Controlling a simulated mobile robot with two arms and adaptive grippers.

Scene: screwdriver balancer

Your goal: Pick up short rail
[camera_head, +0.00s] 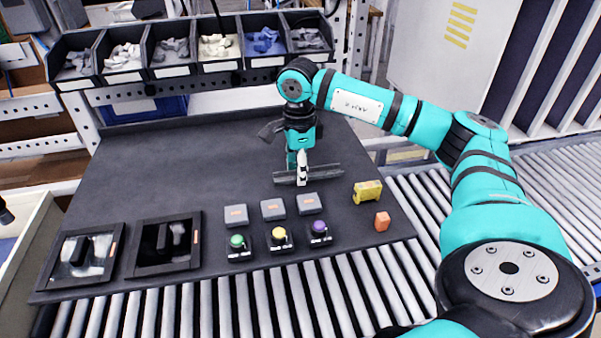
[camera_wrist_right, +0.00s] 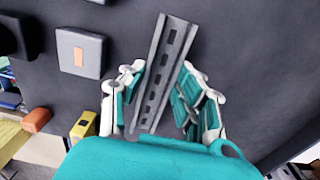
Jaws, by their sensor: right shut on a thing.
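The short rail (camera_head: 326,172) is a grey metal strip with slots, at the middle right of the dark work mat in the head view. My right gripper (camera_head: 302,178) points down over the mat and is shut on the rail near its middle. In the right wrist view the slotted rail (camera_wrist_right: 163,75) runs between the teal and white fingers of the right gripper (camera_wrist_right: 160,97), with both ends sticking out. I cannot tell whether the rail touches the mat. My left gripper is not in view.
In front of the rail stand grey blocks (camera_head: 273,209) and green, yellow and purple buttons (camera_head: 279,236). A yellow block (camera_head: 367,192) and an orange block (camera_head: 382,221) lie right. Part bins (camera_head: 172,54) line the back. The mat's (camera_head: 150,165) left middle is clear.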

